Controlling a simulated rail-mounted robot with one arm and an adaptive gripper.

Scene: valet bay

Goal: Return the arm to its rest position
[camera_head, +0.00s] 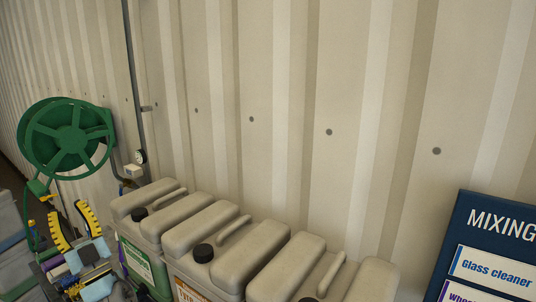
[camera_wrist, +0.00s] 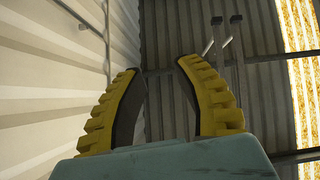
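My gripper (camera_head: 64,208) shows at the lower left of the head view, with its two yellow, ribbed fingers pointing up and spread apart. In the wrist view my gripper (camera_wrist: 157,68) is open, with a wide empty gap between the dark inner pads. Nothing is held. Beyond the fingers the wrist view shows only wall and overhead structure. The lower parts of the arm are partly cut off by the head view's bottom edge.
A green hose reel (camera_head: 68,138) is on the corrugated wall (camera_head: 260,90) behind my gripper. A pipe (camera_head: 133,80) with a gauge (camera_head: 140,157) runs beside it. Grey jerrycans (camera_head: 205,235) stand in a row to the right. A blue mixing sign (camera_head: 495,250) is at far right.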

